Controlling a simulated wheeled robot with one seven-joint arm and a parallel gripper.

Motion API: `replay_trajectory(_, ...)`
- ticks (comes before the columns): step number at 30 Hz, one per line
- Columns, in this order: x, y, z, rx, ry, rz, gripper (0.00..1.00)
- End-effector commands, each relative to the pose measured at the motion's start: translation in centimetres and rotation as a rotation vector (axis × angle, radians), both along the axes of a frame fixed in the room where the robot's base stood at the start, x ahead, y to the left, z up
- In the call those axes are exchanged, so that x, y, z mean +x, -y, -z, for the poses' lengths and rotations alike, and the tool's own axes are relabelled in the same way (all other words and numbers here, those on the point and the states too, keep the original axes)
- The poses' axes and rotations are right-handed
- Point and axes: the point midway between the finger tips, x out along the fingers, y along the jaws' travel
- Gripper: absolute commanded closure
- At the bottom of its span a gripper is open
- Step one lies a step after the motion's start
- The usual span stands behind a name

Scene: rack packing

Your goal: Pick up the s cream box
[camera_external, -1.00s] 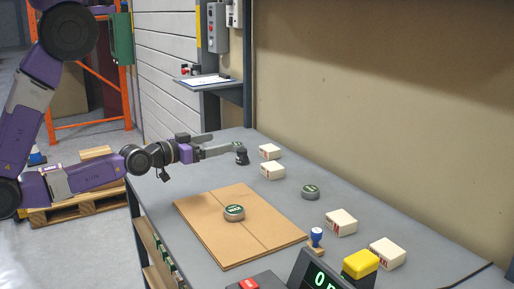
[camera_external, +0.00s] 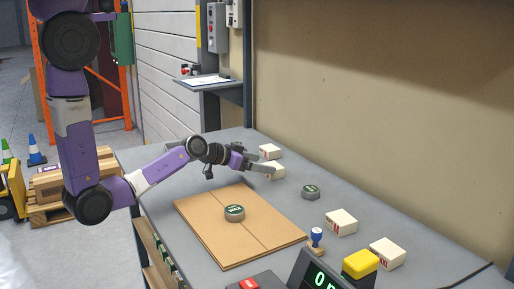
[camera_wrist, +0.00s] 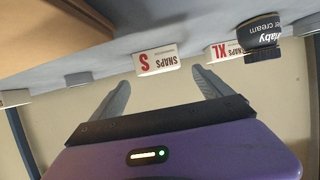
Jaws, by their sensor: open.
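A small cream-white box (camera_wrist: 157,60) with a red S and the word SNAPS lies ahead of my fingers in the wrist view, upside down there. In the external view this appears to be the nearer of two small boxes (camera_external: 278,174) at the back of the table, partly behind my fingers. My gripper (camera_external: 266,169) is open and low over the table, its fingertips close to that box. In the wrist view the box lies between and beyond the fingertips (camera_wrist: 160,76); I cannot tell whether they touch it.
A box marked XL (camera_wrist: 222,50) and a dark cream jar (camera_wrist: 259,35) stand close by. Two more white boxes (camera_external: 341,222) (camera_external: 387,253), a grey tin (camera_external: 310,192) and another tin (camera_external: 234,212) on a cardboard sheet (camera_external: 215,237) share the table. A wall (camera_external: 380,100) borders it.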

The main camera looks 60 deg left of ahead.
Motion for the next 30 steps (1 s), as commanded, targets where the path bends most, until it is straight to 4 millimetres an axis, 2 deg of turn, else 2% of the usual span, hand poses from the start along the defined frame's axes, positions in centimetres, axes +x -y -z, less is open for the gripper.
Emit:
replay_trajectory(12, 4.4, 0.2, 2.0, -0.001, 0.001, -0.001, 0.11)
replay_trajectory(21, 4.7, 0.3, 2.2, 0.000, 0.001, -0.001, 0.11)
replay_trajectory(23, 4.7, 0.3, 2.2, 0.000, 0.001, -0.001, 0.21)
replay_trajectory(30, 4.7, 0.3, 2.2, 0.000, 0.001, -0.001, 0.68)
